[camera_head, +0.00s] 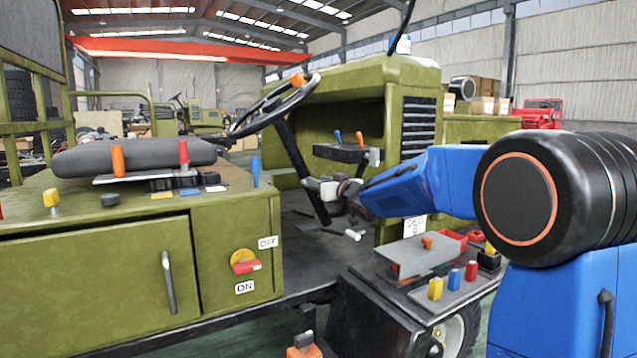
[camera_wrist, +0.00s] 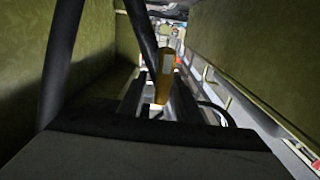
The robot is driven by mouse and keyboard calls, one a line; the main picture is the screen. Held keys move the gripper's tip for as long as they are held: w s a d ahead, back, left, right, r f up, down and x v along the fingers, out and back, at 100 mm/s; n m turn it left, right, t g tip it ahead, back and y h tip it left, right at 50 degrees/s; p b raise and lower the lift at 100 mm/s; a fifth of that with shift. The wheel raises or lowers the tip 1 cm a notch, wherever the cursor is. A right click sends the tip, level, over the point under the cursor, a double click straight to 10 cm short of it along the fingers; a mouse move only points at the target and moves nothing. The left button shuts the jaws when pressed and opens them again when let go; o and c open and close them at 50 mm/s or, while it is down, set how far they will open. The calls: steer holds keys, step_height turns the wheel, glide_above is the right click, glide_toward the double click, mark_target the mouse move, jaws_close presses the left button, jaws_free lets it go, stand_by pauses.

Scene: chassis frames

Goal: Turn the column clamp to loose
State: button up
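The steering column (camera_head: 296,165) is a dark slanted bar running down from the steering wheel to the floor of the green vehicle. My gripper (camera_head: 318,188) is at its lower part, reaching in from the right. In the wrist view a yellow-orange lever (camera_wrist: 165,68) with a pale patch stands between the fingers of my gripper (camera_wrist: 160,92), and a dark bar runs just behind it. This lever appears to be the clamp's handle. The fingers look apart, with a gap beside the lever; firm contact is not visible. In the head view my gripper hides the clamp.
The steering wheel (camera_head: 276,104) is above my gripper. A green hood (camera_head: 365,80) and a small shelf with blue and orange levers (camera_head: 345,153) are behind. A seat (camera_head: 135,157) and control box are left. A tray (camera_head: 455,297) with coloured knobs is below my arm.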

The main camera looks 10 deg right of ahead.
steer(key=shift+w+a, duration=0.1)
steer(key=shift+w, duration=0.2)
jaws_close()
